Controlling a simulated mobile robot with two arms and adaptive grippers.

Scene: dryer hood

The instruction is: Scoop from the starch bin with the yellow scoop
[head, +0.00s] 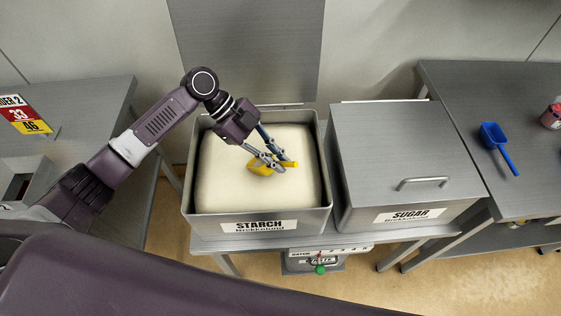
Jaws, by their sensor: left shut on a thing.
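The starch bin (201,217) stands open in the middle of the head view, with a STARCH label on its front. It is filled with a smooth, mounded cream-white starch (235,190). My left gripper (276,164) is over the starch, shut on the yellow scoop (260,168). The scoop's bowl is at the left of the fingers and its handle end sticks out to the right. The scoop is at or just above the starch surface; I cannot tell whether it touches. My right gripper is not in view.
A closed sugar bin (385,145) with a lid handle stands right beside the starch bin. A blue scoop (495,145) lies on the right table (450,95). A left table (85,100) holds a number sign (25,114). A scale-like unit (313,262) sits below the bins.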

